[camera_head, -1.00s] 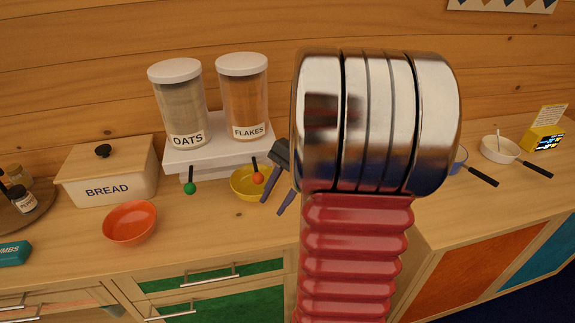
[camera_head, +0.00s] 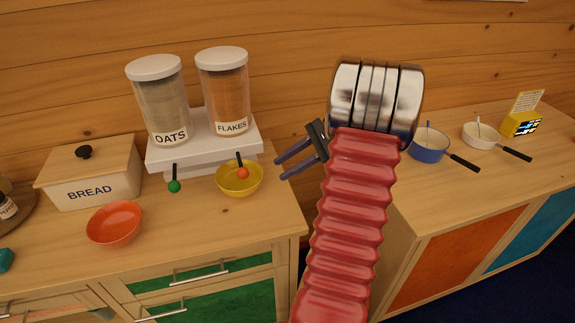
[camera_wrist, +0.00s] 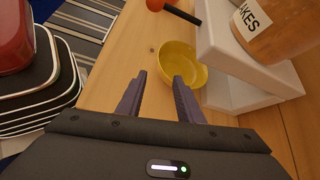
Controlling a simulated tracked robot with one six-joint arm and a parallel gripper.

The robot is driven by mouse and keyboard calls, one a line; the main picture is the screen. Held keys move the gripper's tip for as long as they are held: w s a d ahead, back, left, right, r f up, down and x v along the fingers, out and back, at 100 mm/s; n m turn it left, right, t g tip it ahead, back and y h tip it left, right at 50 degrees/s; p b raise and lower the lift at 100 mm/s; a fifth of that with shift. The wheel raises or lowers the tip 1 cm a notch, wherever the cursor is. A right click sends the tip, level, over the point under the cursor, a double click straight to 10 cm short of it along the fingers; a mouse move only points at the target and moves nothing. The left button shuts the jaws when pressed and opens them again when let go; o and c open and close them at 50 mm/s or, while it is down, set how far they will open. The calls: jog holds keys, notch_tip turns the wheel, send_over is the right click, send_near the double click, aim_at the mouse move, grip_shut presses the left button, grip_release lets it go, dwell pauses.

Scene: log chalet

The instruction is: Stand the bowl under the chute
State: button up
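A yellow bowl (camera_head: 240,186) stands upright on the counter under the FLAKES jar (camera_head: 223,90), at the front of the white dispenser stand (camera_head: 203,152). The orange-knobbed lever (camera_head: 243,173) of that jar hangs in front of the bowl in the head view. An orange bowl (camera_head: 114,223) stands upright at the left, apart from the stand. My gripper (camera_head: 280,168) is to the right of the yellow bowl, open and empty. In the wrist view the yellow bowl (camera_wrist: 181,62) is beyond the two parted fingers, apart from them.
The OATS jar (camera_head: 160,103) has a green-knobbed lever (camera_head: 174,185). A BREAD box (camera_head: 92,175) stands at the left. A blue pan (camera_head: 428,150), a white pan (camera_head: 481,137) and a yellow device (camera_head: 521,124) are at the right. Counter in front of the yellow bowl is clear.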

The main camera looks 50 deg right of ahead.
aim_at(254, 187)
jog(key=shift+f, duration=0.1)
jog(key=x, duration=1.3)
jog(key=shift+w+a+f, duration=0.15)
jog(key=shift+w+a, duration=0.05)
jog(key=shift+a, duration=0.05)
jog(key=shift+c, duration=0.2)
grip_shut()
dwell(0.3)
